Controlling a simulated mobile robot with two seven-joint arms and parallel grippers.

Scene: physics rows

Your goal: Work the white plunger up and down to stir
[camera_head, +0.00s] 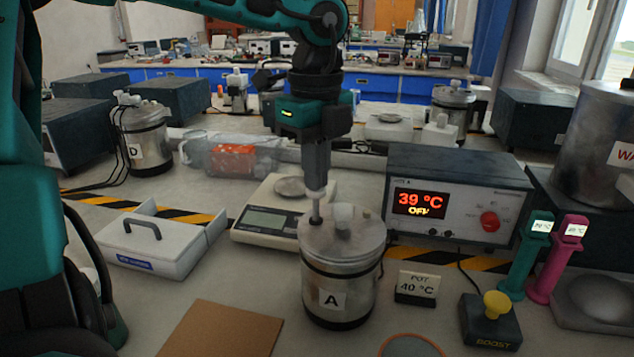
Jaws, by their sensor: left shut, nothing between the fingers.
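The metal pot marked A (340,275) stands upright on the bench in the middle, with a lid and a pale knob on top. The white plunger (317,194) rises from the left part of the lid, its pale top over a dark lower part. My left gripper (316,176) points straight down right above the plunger, its fingers shut with nothing between them. Its tips are at or just over the plunger's top; I cannot tell whether they touch. My right gripper is not in view.
A heater box (460,195) showing 39 °C and OFF stands behind right. A scale (270,225) is behind left, a white tray (165,240) further left. A sign reading POT 40 °C (417,287) and a yellow-knobbed BOOST box (490,325) stand right. A brown board (222,332) lies in front.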

